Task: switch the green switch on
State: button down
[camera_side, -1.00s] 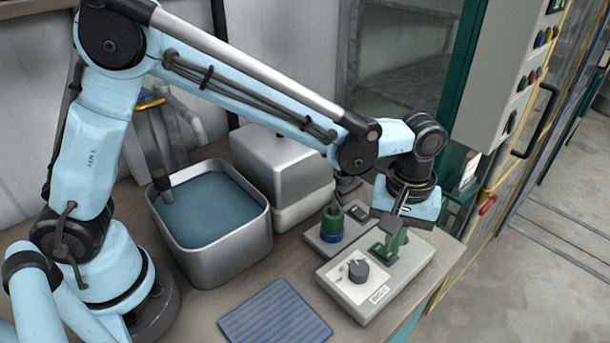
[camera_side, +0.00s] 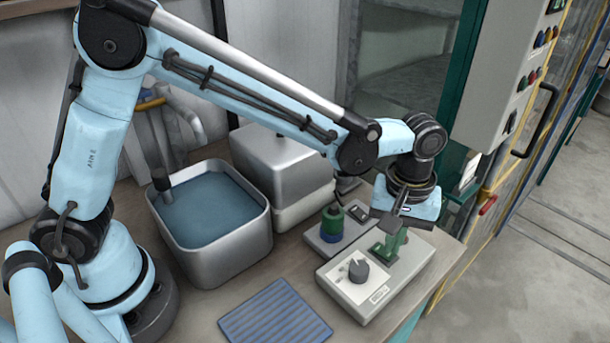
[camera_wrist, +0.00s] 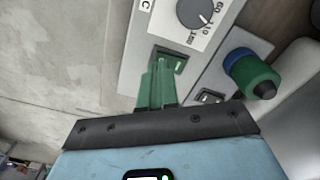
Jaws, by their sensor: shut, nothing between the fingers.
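The green switch (camera_side: 377,249) sits in a dark green frame on the grey control box (camera_side: 349,302), behind the dial. In the wrist view part of the switch (camera_wrist: 179,64) shows just beyond my fingertips. My gripper (camera_side: 391,254) points down over the box with its green fingers together and nothing between them. In the wrist view my gripper (camera_wrist: 158,68) covers the left part of the switch. The tips are at or very close to the switch; I cannot tell whether they touch it.
A black dial (camera_side: 358,271) is on the same box. A green and blue knob (camera_side: 332,221) stands on a smaller grey unit just behind. A metal basin of blue liquid (camera_side: 260,240) and a striped blue mat (camera_side: 275,312) are to the left. The table edge is close on the right.

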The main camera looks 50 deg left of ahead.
jog(key=shift+f, duration=0.9)
dwell(0.4)
jog(key=shift+r, duration=3.5)
